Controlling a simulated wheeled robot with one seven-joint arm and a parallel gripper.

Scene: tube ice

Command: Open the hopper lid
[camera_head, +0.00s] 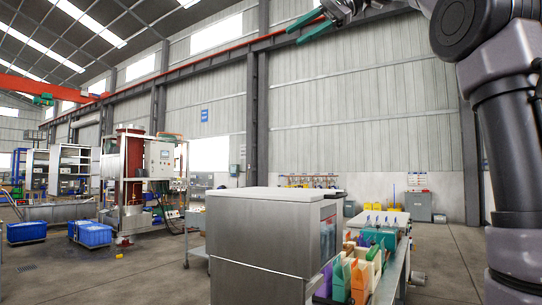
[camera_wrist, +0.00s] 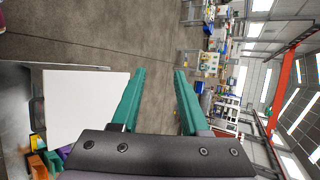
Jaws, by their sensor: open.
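A stainless steel hopper box (camera_head: 265,245) stands at the lower middle of the head view. Its flat pale lid (camera_head: 275,193) lies level on top and looks shut. In the wrist view the lid (camera_wrist: 82,105) is a white square at the left, seen turned on its side. My gripper (camera_head: 294,34) is high at the top of the head view, well above the lid and apart from it. In the wrist view its two green fingers (camera_wrist: 159,73) are spread with nothing between them. They point past the lid, over the floor. No handle on the lid is clear.
A bench (camera_head: 393,270) with coloured blocks and bottles stands right of the hopper. A red-columned machine (camera_head: 130,170) and blue crates (camera_head: 93,234) are farther back left. A grey cabinet (camera_head: 419,206) stands by the back wall. Open concrete floor lies left of the hopper.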

